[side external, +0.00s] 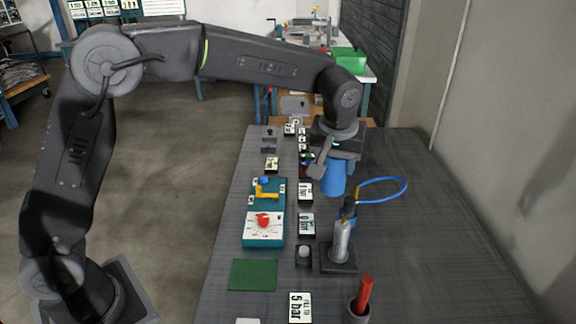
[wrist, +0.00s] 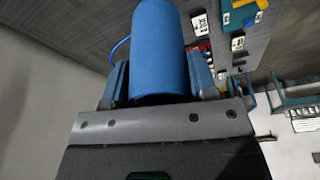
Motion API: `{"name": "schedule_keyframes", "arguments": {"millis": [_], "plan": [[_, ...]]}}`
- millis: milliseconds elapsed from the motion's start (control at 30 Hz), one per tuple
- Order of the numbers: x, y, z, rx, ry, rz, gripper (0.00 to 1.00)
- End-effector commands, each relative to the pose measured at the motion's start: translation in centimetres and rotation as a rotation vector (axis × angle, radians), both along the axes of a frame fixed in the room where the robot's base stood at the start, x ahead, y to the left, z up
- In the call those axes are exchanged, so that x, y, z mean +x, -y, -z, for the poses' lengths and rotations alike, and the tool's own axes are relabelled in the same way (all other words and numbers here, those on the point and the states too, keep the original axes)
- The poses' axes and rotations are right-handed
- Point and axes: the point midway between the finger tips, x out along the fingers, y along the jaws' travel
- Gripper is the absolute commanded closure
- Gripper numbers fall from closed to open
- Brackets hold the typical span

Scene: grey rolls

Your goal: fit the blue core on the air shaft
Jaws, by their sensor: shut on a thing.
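The blue core (side external: 333,179) is a blue cylinder held under my gripper (side external: 334,160) above the table. In the wrist view the blue core (wrist: 160,50) sits between the two blue fingers of my gripper (wrist: 161,80), which are shut on it. The air shaft (side external: 341,240) is a silvery upright cylinder on a dark square base, nearer the camera than the core. A dark fitting with a blue hose (side external: 382,179) is at its top. The core is apart from the shaft, behind it and higher in the side view. The shaft is not clearly seen in the wrist view.
Left of the shaft are a teal panel with a red knob (side external: 263,220), a yellow-handled valve (side external: 265,190), and several label cards (side external: 306,224). A green mat (side external: 253,275) and a cup with a red rod (side external: 364,295) lie nearer. The table's right side is clear.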

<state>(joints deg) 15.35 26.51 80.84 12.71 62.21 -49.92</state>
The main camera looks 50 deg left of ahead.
Motion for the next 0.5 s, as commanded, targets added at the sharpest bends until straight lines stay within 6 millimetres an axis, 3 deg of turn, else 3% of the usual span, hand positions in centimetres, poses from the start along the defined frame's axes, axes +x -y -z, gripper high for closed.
{"name": "schedule_keyframes", "arguments": {"millis": [33, 200, 500], "plan": [[0.4, 1.2, -0.3, -0.002, 0.001, 0.020, 0.71], [0.9, 3.1, -0.9, -0.005, -0.001, 0.055, 0.71], [1.0, 3.4, -1.0, -0.006, 0.000, 0.060, 0.71]]}}
